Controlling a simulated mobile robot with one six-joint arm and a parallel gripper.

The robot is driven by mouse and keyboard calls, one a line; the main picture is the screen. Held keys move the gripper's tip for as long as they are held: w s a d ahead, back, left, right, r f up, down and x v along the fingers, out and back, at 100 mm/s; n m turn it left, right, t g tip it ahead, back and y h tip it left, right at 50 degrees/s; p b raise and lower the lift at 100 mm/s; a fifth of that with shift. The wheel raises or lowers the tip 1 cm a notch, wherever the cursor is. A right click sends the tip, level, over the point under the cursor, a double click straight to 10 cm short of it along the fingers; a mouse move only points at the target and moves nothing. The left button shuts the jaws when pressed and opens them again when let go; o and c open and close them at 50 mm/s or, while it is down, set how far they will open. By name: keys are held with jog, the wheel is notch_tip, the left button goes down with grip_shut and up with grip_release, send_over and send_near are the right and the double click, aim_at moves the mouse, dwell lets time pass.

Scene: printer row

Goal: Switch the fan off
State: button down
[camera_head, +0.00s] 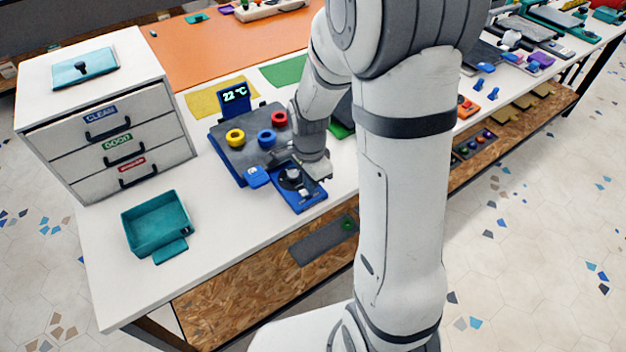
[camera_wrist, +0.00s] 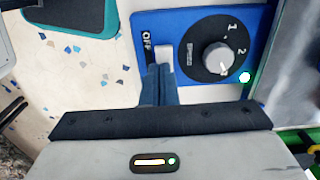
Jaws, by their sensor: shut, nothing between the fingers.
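The blue fan control panel (camera_wrist: 255,20) fills the upper right of the wrist view. It carries a black speed dial with a grey knob (camera_wrist: 217,58), the marks 1 and 2, and the word OFF beside a small white key (camera_wrist: 164,55). A green-white light (camera_wrist: 245,77) glows at the panel's corner. My gripper (camera_wrist: 160,72) is shut and empty, its fingertips right at the white key; I cannot tell if they touch it. In the head view the panel (camera_head: 307,201) lies at the bench's front edge, partly hidden by my gripper (camera_head: 284,163).
A dark board with yellow, blue and red rings (camera_head: 279,118) and a 22 °C display (camera_head: 234,94) stands close behind. A teal tray (camera_head: 157,226) and a drawer cabinet (camera_head: 130,112) are to the left. Bare white bench lies between tray and panel.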

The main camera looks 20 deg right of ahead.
jog(key=shift+s+a+r, duration=0.1)
jog(key=shift+a+r, duration=0.1)
jog(key=shift+a, duration=0.25)
notch_tip(320, 180, up, 14)
jog(key=d+p, duration=0.2)
jog(key=p, duration=0.1)
jog(key=shift+w+d, duration=0.2)
jog(key=shift+w, duration=0.2)
jog(key=shift+s+f, duration=0.1)
